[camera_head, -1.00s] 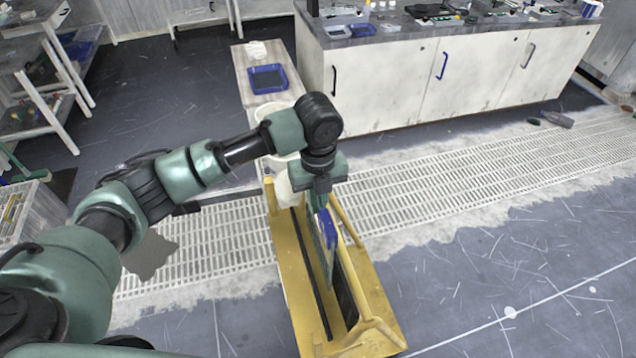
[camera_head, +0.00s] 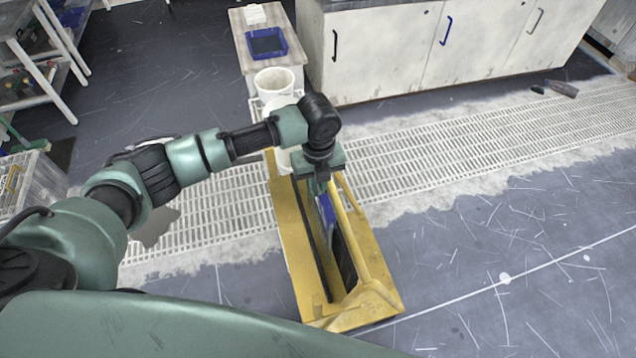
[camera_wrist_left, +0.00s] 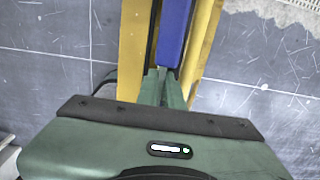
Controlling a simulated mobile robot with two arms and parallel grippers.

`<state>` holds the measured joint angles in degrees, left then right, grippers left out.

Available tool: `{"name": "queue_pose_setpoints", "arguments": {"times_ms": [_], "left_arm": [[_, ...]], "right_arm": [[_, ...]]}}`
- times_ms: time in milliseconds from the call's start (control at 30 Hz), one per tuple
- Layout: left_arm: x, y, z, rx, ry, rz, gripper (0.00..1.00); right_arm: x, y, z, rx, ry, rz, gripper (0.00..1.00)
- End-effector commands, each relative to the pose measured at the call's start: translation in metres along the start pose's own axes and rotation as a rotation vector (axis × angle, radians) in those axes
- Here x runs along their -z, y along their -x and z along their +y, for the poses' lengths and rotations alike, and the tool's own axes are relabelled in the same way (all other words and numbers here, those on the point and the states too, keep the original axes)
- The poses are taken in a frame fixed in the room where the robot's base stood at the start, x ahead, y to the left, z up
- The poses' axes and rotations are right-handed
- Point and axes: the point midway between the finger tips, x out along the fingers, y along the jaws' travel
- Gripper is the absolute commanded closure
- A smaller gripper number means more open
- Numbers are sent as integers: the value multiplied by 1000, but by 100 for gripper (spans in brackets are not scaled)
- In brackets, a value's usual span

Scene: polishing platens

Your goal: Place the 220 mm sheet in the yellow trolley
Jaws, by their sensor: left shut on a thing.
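The yellow trolley (camera_head: 284,222) stands on the floor in the middle of the head view, with a long dark slot along it. My left gripper (camera_head: 323,188) is over the trolley and points down. It is shut on the upper edge of the sheet (camera_head: 328,214), which shows as a thin upright blue strip between the trolley's sides. The sheet's lower part is hidden, so I cannot tell if it touches the bottom. In the left wrist view the blue strip (camera_wrist_left: 174,32) runs away from the fingertips (camera_wrist_left: 164,84), between the yellow sides. My right gripper is not in view.
White buckets (camera_head: 273,82) stand just behind the trolley, close to my left arm. A small bench with a blue tray (camera_head: 266,43) is beyond them. A white cabinet (camera_head: 385,60) stands at the back right. The floor right of the trolley is clear.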

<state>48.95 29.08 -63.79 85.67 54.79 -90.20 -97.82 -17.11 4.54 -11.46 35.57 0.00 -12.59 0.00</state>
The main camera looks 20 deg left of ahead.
Motion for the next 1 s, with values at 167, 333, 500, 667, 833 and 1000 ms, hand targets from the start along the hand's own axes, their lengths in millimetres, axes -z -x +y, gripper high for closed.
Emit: {"name": "queue_pose_setpoints", "arguments": {"times_ms": [167,333,500,667,833,1000], "left_arm": [[0,-2,0,0,0,0,76],[0,-2,0,0,0,0,71],[0,-1,0,0,0,0,71],[-1,13,-1,3,0,-1,71],[-1,48,-1,4,-1,-3,71],[-1,84,-1,4,0,-2,71]], "right_arm": [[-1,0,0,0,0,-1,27],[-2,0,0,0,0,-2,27],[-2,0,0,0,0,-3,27],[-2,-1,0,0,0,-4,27],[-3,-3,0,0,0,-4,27],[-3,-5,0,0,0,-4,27]]}}
